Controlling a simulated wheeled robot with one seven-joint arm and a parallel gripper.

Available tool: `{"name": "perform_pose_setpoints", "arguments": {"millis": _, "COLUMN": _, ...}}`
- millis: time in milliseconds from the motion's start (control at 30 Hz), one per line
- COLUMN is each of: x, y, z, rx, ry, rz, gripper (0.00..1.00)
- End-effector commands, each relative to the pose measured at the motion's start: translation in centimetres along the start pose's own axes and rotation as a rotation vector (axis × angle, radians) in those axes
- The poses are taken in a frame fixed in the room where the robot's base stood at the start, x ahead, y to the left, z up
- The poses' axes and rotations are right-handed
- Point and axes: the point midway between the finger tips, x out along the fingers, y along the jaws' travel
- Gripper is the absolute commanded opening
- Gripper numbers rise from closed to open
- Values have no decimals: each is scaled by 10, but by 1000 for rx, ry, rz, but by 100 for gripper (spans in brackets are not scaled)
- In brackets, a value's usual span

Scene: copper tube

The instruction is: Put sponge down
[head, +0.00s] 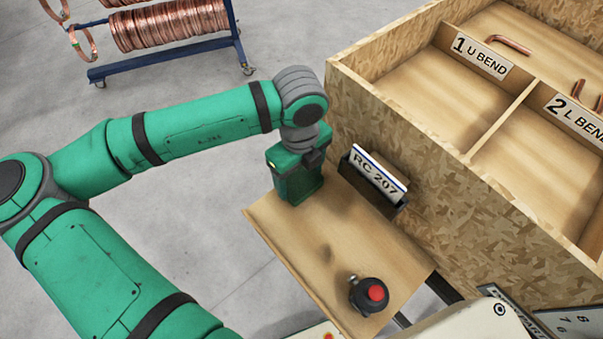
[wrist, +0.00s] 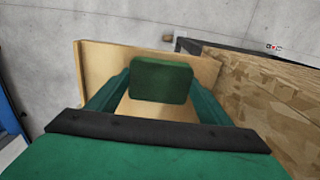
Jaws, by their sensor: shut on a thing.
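The sponge is a dark green block (wrist: 161,81) between the two green fingers of my gripper (wrist: 160,90) in the wrist view. My gripper is shut on it. In the head view my gripper (head: 298,188) points down over the far left end of a small wooden shelf (head: 300,240). The sponge cannot be told apart from the green gripper there. I cannot tell whether the sponge touches the shelf.
A sign holder marked RC 207 (head: 375,178) stands right of my gripper, beside the large wooden crate (head: 440,160). A red-topped button (head: 370,295) sits at the shelf's near end. The middle of the shelf is clear. A rack of copper coils (head: 170,28) stands behind.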

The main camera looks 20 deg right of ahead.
Motion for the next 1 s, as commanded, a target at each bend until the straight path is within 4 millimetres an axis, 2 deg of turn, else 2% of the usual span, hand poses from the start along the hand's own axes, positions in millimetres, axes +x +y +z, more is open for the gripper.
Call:
{"name": "perform_pose_setpoints", "arguments": {"millis": 433, "x": 7, "y": 2, "z": 1, "rx": -5, "ry": 1, "rz": 0, "gripper": 48}}
{"name": "perform_pose_setpoints", "arguments": {"millis": 467, "x": 7, "y": 2, "z": 1, "rx": -5, "ry": 0, "rz": 0, "gripper": 78}}
{"name": "perform_pose_setpoints", "arguments": {"millis": 500, "x": 6, "y": 2, "z": 1, "rx": -5, "ry": 0, "rz": 0, "gripper": 87}}
{"name": "perform_pose_setpoints", "arguments": {"millis": 533, "x": 6, "y": 2, "z": 1, "rx": -5, "ry": 0, "rz": 0, "gripper": 92}}
{"name": "perform_pose_setpoints", "arguments": {"millis": 867, "x": 5, "y": 2, "z": 1, "rx": -3, "ry": -1, "rz": 0, "gripper": 92}}
{"name": "perform_pose_setpoints", "arguments": {"millis": 1000, "x": -6, "y": 1, "z": 1, "rx": -3, "ry": -1, "rz": -2, "gripper": 92}}
